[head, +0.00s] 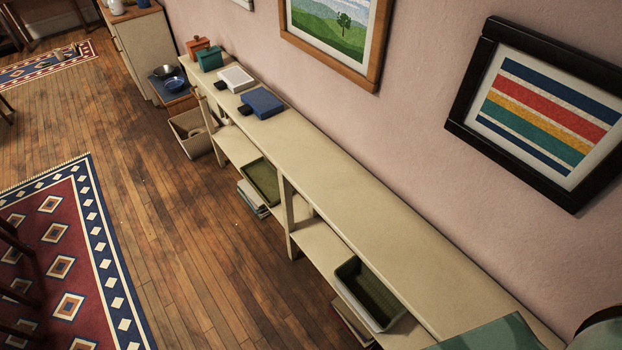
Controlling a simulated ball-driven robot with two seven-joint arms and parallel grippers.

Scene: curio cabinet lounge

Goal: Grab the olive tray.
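Two olive-coloured trays are in the head view, on the middle shelf of the long cream console. The nearer tray (368,292) has a paler rim and a dark olive inside, and sits in the right bay, partly under the top board. The farther tray (263,181) sits in the left bay, also partly under the top. Both look empty, though their back parts are hidden. I cannot tell which one the task names. Neither of my grippers is in view.

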